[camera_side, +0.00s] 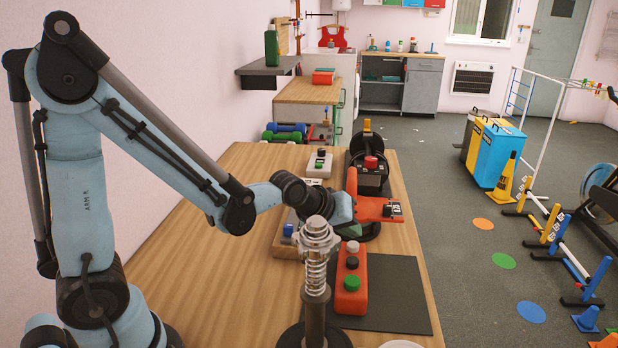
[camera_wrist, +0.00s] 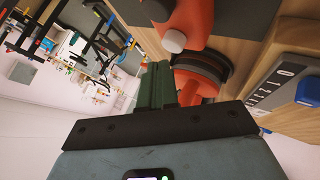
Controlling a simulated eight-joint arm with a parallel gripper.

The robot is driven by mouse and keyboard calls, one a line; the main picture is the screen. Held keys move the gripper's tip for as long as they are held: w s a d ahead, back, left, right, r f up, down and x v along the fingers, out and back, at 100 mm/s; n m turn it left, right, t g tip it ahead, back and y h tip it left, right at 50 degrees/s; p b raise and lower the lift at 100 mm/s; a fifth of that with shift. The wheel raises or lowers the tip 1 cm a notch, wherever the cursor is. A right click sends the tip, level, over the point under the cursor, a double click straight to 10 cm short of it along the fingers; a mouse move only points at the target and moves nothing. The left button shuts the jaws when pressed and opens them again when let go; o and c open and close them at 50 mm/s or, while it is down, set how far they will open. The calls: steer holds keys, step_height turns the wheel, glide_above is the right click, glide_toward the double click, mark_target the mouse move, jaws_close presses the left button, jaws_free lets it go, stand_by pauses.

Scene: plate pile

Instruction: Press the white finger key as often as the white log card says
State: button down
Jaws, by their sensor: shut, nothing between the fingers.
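A white key (camera_wrist: 174,41) on an orange body (camera_wrist: 190,15) shows in the wrist view, just beyond my fingertips. In the side view, an orange-red box (camera_side: 341,300) carries a pale key (camera_side: 352,247) at its far end, with a dark key and a green key (camera_side: 351,283) nearer. My gripper (camera_side: 352,230) is above the far end of this box, its green fingers closed together and empty. They also show in the wrist view (camera_wrist: 157,85). I cannot tell whether the fingers touch the key. I cannot make out a white log card in either view.
The table's left front is bare.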

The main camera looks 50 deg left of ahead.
mark_target(349, 245)
steer(key=shift+f, duration=0.15)
steer(key=shift+f, duration=0.3)
steer(key=shift+f, duration=0.6)
stand_by(0.9)
steer(key=shift+r, duration=1.05)
steer(key=shift+r, duration=2.5)
stand_by(0.7)
